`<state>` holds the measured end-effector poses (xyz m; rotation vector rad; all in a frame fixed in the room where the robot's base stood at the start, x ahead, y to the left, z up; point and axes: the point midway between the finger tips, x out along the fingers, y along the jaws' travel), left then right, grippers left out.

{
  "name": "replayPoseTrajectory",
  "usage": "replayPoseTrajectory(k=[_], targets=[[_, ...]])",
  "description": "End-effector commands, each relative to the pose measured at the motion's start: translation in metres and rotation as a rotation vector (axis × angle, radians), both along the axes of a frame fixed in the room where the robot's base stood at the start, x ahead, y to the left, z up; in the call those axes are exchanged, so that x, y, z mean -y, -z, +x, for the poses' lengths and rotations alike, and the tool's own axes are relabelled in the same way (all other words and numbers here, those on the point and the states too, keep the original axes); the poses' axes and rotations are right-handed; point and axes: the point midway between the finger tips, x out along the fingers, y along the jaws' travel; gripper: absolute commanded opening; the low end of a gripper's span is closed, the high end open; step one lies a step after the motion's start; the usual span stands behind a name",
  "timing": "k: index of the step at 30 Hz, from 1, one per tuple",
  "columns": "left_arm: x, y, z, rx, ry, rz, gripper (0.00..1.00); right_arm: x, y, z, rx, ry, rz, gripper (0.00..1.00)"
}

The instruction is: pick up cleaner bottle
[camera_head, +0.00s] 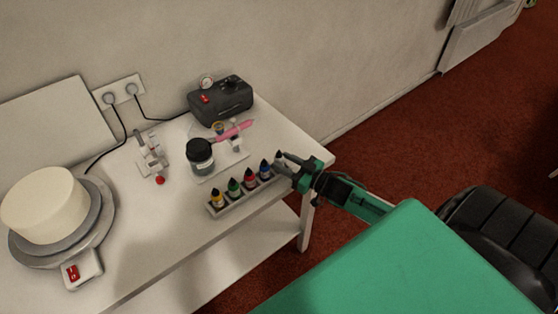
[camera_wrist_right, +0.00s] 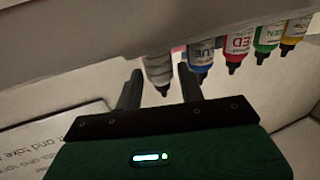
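The cleaner bottle is most likely the pale bottle (camera_head: 279,157) with a dark tip at the right end of the rack (camera_head: 240,197). It also shows in the right wrist view (camera_wrist_right: 158,73), where the bottles appear upside down and its label is not readable. My right gripper (camera_head: 284,167) is at that end of the rack, close to the pale bottle. In the right wrist view its two fingers (camera_wrist_right: 159,92) are spread, one to each side of the bottle, with gaps visible. I cannot tell how deep the bottle sits between them. My left gripper is not in view.
Blue (camera_head: 265,169), red (camera_head: 250,178), green (camera_head: 234,188) and yellow (camera_head: 217,198) bottles stand in a row beside it. Behind are a dark jar (camera_head: 200,156), a pink airbrush (camera_head: 234,131) and a black compressor (camera_head: 220,101). A cake (camera_head: 43,202) stands at left.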

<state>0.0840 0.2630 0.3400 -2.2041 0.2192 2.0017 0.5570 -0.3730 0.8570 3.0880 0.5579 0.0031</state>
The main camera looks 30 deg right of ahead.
Motion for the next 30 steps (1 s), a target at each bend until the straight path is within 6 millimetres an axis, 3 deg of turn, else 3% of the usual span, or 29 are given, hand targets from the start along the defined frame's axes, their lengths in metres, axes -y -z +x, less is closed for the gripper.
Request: replayPoseTrajectory(k=[6, 16, 19, 30], targets=[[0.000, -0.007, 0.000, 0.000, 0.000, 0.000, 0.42, -0.008, -0.002, 0.022, 0.000, 0.001, 0.001, 0.39], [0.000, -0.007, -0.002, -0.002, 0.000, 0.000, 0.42, -0.009, 0.000, 0.026, -0.001, 0.001, 0.000, 0.39], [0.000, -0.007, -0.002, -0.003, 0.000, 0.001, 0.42, -0.009, -0.001, 0.026, -0.001, 0.000, 0.000, 0.19], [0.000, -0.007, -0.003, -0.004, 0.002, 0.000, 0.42, -0.009, -0.002, 0.026, 0.000, 0.000, 0.000, 0.19]])
